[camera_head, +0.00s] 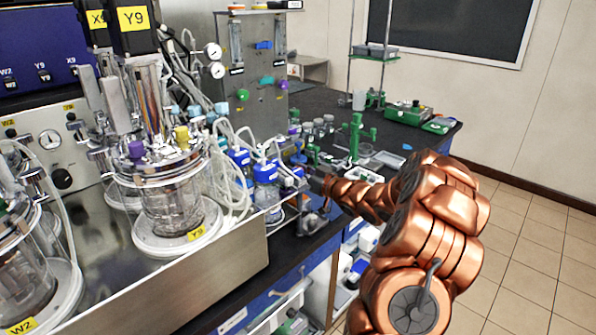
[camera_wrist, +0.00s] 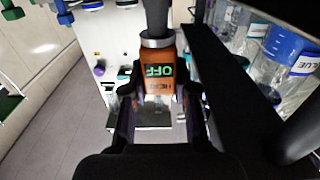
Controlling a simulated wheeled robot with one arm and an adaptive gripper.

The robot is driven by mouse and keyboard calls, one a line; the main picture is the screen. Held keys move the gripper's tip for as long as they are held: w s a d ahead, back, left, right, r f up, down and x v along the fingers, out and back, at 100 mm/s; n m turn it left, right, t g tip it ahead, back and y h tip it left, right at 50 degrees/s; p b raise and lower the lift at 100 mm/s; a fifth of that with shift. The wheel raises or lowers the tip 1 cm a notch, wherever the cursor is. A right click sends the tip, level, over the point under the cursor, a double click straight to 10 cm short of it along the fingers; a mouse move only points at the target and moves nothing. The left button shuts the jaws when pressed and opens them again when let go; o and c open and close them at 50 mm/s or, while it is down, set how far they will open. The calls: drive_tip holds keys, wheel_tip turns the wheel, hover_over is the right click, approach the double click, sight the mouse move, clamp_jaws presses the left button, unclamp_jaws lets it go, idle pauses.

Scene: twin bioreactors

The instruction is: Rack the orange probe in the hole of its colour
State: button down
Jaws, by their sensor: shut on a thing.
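In the wrist view my gripper (camera_wrist: 158,92) is shut on the orange probe (camera_wrist: 158,65), one dark finger on each side of its body. The probe has an orange block with an upside-down "OFF" display, a silver collar and a thick dark stem toward the top of the picture. In the head view my gripper (camera_head: 314,180) is at the front edge of the dark bench, right of the blue-capped bottles; I cannot make out the probe there. I cannot identify the rack or its orange hole in either view.
Blue-capped bottles (camera_head: 265,180) stand close to the left of my gripper, and a glass bioreactor (camera_head: 170,200) with tubing is farther left. Green stands (camera_head: 356,135) and small glassware are behind. Open floor (camera_head: 530,250) lies right of the bench. The wrist view shows a blue-capped bottle (camera_wrist: 285,60).

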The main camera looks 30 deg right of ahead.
drive_tip(key=shift+f+b, duration=1.1)
drive_tip(key=shift+f, duration=1.15)
idle(1.5)
drive_tip(key=shift+s+f, duration=0.1)
drive_tip(key=shift+f, duration=0.1)
